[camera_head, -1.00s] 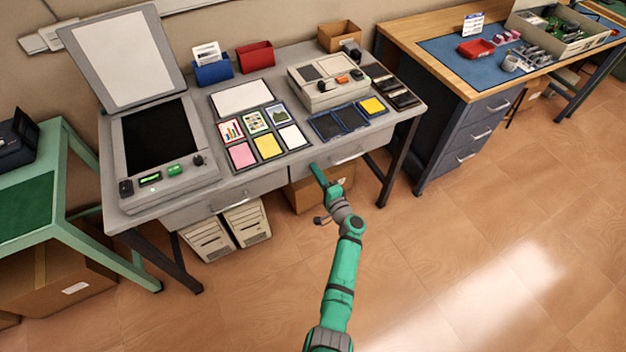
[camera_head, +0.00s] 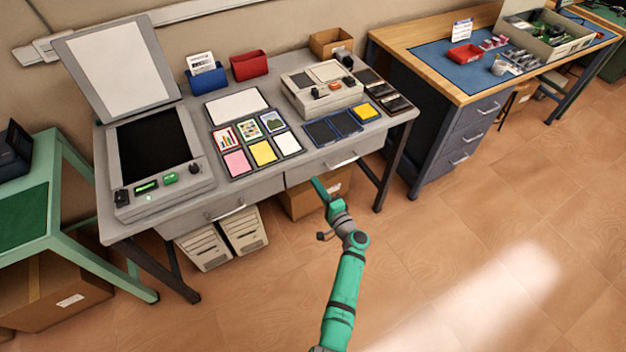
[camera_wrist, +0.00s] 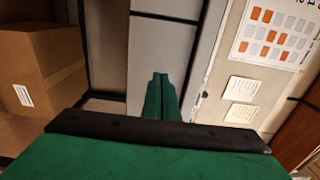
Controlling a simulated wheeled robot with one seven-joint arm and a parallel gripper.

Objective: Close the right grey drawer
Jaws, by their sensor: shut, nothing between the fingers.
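The right grey drawer (camera_head: 306,171) is in the front of the grey desk (camera_head: 191,197), with a pale bar handle (camera_head: 342,161). How far it stands out from the desk front is hard to tell. My gripper (camera_head: 317,186) is at the lower left part of this drawer's front, left of the handle. Contact cannot be made out. In the wrist view my gripper (camera_wrist: 160,82) has its green fingers together and empty, pointing at a grey panel (camera_wrist: 158,52). Which part of the desk that panel belongs to is unclear. The left grey drawer (camera_head: 205,216) is beside it.
A cardboard box (camera_head: 303,202) and beige computer cases (camera_head: 243,230) stand under the desk. A scanner (camera_head: 203,183), cards and a grey device (camera_head: 300,98) are on top. A blue drawer unit (camera_head: 462,141) stands at the right. The floor in front is clear.

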